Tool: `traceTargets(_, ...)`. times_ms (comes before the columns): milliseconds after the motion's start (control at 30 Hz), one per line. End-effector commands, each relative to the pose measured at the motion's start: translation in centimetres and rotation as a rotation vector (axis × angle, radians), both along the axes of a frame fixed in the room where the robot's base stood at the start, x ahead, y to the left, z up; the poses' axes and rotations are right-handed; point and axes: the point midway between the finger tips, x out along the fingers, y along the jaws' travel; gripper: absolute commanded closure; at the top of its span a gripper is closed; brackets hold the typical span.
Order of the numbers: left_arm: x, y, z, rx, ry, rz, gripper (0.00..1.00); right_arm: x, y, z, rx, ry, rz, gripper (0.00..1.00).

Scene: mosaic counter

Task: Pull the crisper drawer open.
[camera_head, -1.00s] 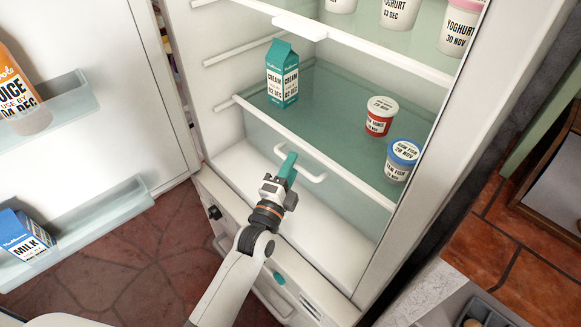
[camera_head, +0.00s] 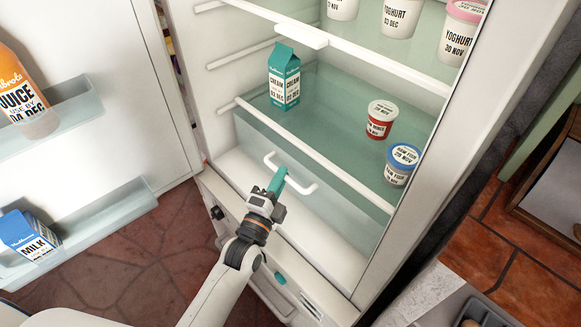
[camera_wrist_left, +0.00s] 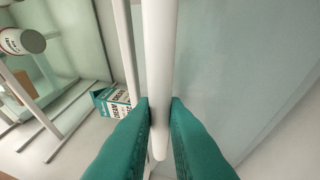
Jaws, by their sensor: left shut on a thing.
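The crisper drawer (camera_head: 345,207) is a clear, greenish bin at the bottom of the fridge, below the lowest glass shelf. Its white bar handle (camera_head: 303,186) is on the front and also shows in the left wrist view (camera_wrist_left: 159,50). My left gripper (camera_head: 277,180) has its teal fingers shut on the handle, one on each side of the bar, as the left wrist view (camera_wrist_left: 160,108) shows. The drawer front stands slightly forward of the shelf's front rail. My right gripper is not in view.
The open fridge door (camera_head: 100,100) stands at left, with a juice bottle (camera_head: 22,95) and milk carton (camera_head: 28,235). The shelf above the drawer holds a cream carton (camera_head: 284,78) and two tubs, red (camera_head: 380,120) and blue-lidded (camera_head: 402,163). Tiled floor lies in front.

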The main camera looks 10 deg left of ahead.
Motion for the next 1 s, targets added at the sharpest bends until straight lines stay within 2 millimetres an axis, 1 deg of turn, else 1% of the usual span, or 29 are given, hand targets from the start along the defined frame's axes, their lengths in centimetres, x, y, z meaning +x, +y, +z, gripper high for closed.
traceTargets(33,-1.3,0.8,0.2,0.007,0.01,0.0,1.0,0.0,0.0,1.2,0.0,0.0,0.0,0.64)
traceTargets(200,-5.6,3.6,0.2,0.007,0.012,0.0,1.0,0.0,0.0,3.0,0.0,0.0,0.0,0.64)
traceTargets(400,-10.3,6.7,0.1,0.004,0.01,0.0,1.0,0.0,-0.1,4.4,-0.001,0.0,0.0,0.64)
traceTargets(500,-12.2,8.0,0.0,0.003,0.011,-0.001,1.0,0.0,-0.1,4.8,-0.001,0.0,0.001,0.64)
traceTargets(600,-13.7,9.0,0.0,0.003,0.009,0.0,1.0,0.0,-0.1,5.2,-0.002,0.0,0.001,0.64)
traceTargets(700,-14.8,9.7,-0.1,0.003,0.008,0.0,1.0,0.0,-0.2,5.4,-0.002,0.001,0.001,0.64)
traceTargets(833,-15.6,10.3,-0.1,0.001,0.006,0.0,1.0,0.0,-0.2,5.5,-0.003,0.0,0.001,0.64)
traceTargets(1000,-15.8,10.5,-0.1,0.001,0.005,0.001,1.0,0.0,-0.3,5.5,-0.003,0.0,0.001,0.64)
